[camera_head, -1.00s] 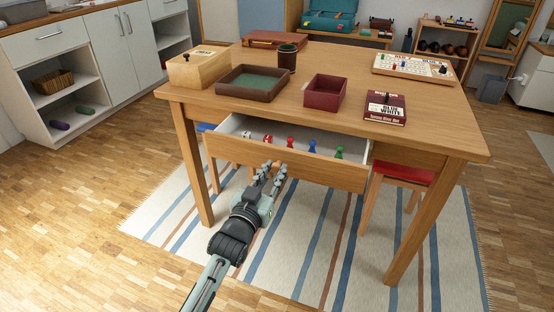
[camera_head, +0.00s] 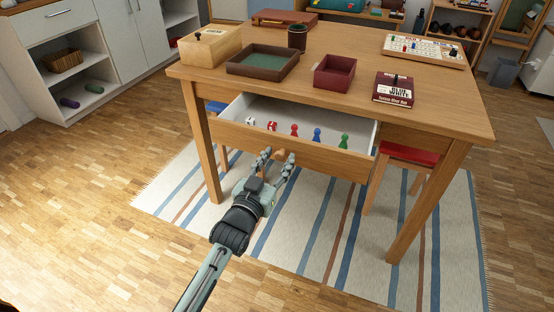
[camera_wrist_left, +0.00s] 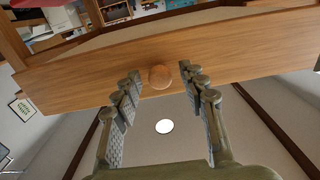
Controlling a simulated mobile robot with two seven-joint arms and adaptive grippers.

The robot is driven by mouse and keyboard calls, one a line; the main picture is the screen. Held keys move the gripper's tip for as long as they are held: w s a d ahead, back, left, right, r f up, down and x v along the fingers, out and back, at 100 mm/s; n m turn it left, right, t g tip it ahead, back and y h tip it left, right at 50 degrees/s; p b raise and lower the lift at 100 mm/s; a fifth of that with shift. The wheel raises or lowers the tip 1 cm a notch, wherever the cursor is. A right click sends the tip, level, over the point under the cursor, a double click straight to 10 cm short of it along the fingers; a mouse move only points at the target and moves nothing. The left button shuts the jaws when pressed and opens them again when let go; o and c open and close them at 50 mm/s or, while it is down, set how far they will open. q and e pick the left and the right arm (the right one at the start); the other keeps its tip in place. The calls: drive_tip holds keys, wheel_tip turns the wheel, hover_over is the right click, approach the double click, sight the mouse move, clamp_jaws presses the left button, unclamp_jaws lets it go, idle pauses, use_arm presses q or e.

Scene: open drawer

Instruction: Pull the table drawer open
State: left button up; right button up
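The wooden table (camera_head: 440,100) has its drawer (camera_head: 330,161) pulled well out, its white inside showing. In the drawer lie dice, a red pawn (camera_head: 294,131), a blue pawn (camera_head: 317,135) and a green pawn (camera_head: 344,142). My left gripper (camera_head: 277,155) is in front of the drawer front, with its fingers spread. In the left wrist view, the round wooden knob (camera_wrist_left: 160,77) on the drawer front (camera_wrist_left: 230,57) sits between and slightly beyond the open fingertips (camera_wrist_left: 160,84), with clear gaps on both sides. My right gripper is not in view.
On the table top stand a wooden box (camera_head: 210,46), a green-lined tray (camera_head: 262,59), a dark cup (camera_head: 297,37), a red box (camera_head: 334,72), a game box (camera_head: 394,89) and a board (camera_head: 424,50). A red-seated stool (camera_head: 408,153) is under the right side. The striped rug in front is clear.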

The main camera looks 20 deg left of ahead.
use_arm(q)
drive_tip(key=s, duration=1.2)
drive_tip(key=shift+a, duration=0.2)
